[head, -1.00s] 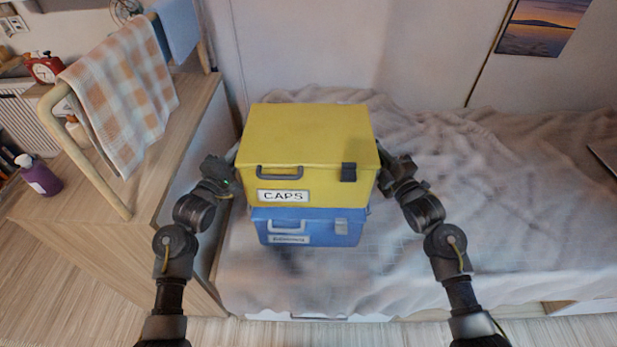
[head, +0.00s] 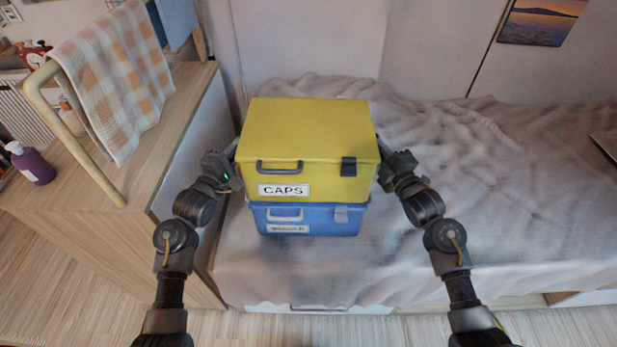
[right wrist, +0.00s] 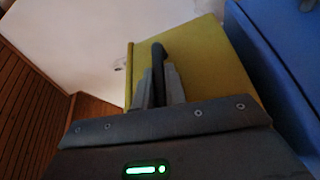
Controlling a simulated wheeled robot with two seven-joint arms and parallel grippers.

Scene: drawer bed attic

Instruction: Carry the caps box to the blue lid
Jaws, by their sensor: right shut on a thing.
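The yellow caps box (head: 310,130), with a CAPS label and dark latch, is level in the head view. The blue box (head: 330,222) shows below its front edge; its lid is mostly hidden, and I cannot tell whether the two touch. My right gripper (head: 385,165) is at the yellow box's right side. In the right wrist view this gripper (right wrist: 158,85) is shut on the dark side handle (right wrist: 158,55) of the caps box, with the blue box (right wrist: 285,60) beside it. My left gripper (head: 232,160) is at the box's left side, its fingertips hidden.
A wooden cabinet (head: 120,225) stands close to my left arm, with a checked towel (head: 115,75) on a rail and a purple bottle (head: 35,168). A wall is behind.

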